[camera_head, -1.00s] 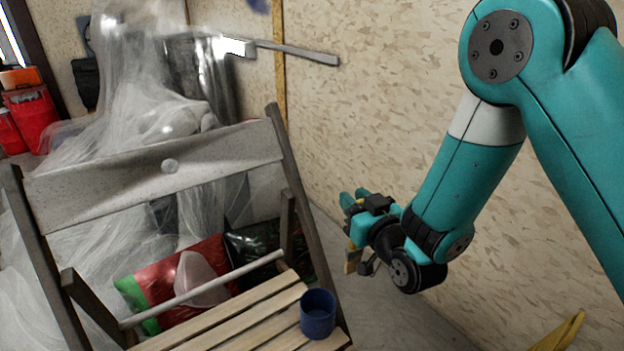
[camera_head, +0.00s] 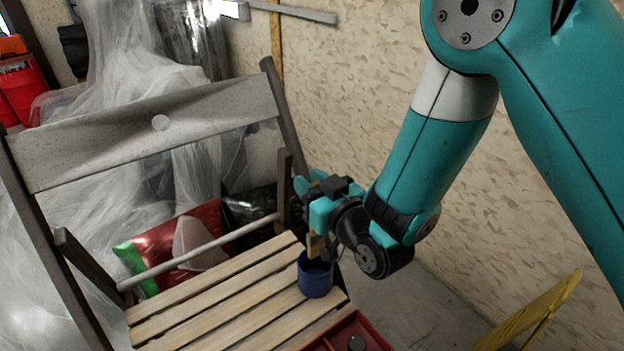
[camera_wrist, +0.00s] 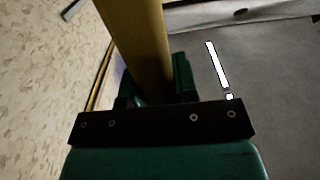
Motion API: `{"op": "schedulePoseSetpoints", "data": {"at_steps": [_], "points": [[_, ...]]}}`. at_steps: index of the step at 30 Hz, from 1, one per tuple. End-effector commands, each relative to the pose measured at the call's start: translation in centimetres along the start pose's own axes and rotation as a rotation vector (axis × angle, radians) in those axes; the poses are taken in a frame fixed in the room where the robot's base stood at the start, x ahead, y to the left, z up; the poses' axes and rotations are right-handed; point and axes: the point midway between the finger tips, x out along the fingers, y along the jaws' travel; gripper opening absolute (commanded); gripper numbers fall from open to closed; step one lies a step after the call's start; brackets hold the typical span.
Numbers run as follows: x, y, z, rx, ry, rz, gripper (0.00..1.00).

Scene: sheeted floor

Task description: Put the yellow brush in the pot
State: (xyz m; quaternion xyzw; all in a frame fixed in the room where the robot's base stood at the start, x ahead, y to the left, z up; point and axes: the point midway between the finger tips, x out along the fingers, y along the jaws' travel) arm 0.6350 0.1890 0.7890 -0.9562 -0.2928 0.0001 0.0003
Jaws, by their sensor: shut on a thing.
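The blue pot (camera_head: 316,281) stands upright on the front right part of the slatted wooden chair seat. My gripper (camera_head: 312,208) is in the head view just above and behind the pot, shut on the yellow brush (camera_head: 314,246). The brush hangs down from the gripper, its lower end at the pot's rim in the picture. I cannot tell whether that end is inside the pot or in front of or behind it. In the wrist view the brush (camera_wrist: 135,45) is a wide yellow-brown bar between the fingers.
The chair's backrest (camera_head: 160,130) rises at the left. A red box (camera_head: 345,330) is at the seat's front edge. A patterned wall (camera_head: 370,90) runs behind my arm. A yellow wooden piece (camera_head: 530,312) stands at lower right. Plastic sheeting and a red bag lie behind the chair.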

Motion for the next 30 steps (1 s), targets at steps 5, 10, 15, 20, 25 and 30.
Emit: {"op": "schedulePoseSetpoints", "data": {"at_steps": [5,10,15,20,25,30], "points": [[0.0,0.0,2.9,-0.001,-0.001,0.000,0.03],[0.0,0.0,5.0,-0.001,0.000,0.000,0.03],[0.0,0.0,7.0,0.000,0.000,0.000,0.03],[0.0,0.0,8.4,0.000,0.000,0.000,0.03],[0.0,0.0,9.2,0.000,0.000,0.000,0.03],[0.0,0.0,9.4,0.000,0.000,0.000,0.03]]}}
